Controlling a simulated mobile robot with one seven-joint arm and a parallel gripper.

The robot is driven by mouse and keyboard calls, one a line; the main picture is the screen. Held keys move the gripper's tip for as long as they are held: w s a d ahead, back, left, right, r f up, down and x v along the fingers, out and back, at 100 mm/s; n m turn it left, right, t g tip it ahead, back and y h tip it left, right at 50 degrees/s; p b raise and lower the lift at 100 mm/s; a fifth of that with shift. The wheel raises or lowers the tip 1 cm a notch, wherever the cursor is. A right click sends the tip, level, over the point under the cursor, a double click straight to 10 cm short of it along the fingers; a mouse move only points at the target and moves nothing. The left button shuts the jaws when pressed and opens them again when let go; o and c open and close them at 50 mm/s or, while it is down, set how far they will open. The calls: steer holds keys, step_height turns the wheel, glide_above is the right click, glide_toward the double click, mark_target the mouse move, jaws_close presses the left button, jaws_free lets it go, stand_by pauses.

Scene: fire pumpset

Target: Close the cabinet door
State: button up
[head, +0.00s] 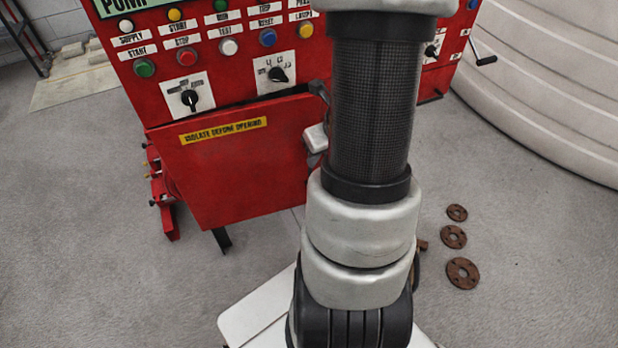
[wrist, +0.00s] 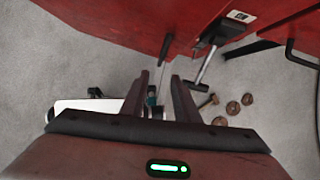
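The red cabinet (head: 240,60) stands at the upper left of the head view. Its red door (head: 235,160), with a yellow warning label, is below the control panel. The door sits at an angle to the panel above and looks open; how far is unclear. My arm covers the area to the right of the door. Red panelwork (wrist: 130,18) fills the top of the wrist view, with a small dark bracket-like part (wrist: 165,50) on its lower edge. My gripper (wrist: 160,76) is open and empty, with its fingers apart just below that edge. In the head view my arm hides the gripper.
A metal lever with a black mount (wrist: 208,45) hangs right of the fingers in the wrist view. Several rusty flanges (head: 463,272) lie on the floor at right. A large ribbed white tank (head: 550,80) stands at upper right. The grey floor at lower left (head: 110,290) is clear.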

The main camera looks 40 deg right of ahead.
steer(key=b+x, duration=0.7)
steer(key=x, duration=0.7)
steer(key=shift+w+d+b, duration=0.1)
steer(key=shift+b, duration=0.2)
jaws_close()
steer(key=shift+r, duration=0.1)
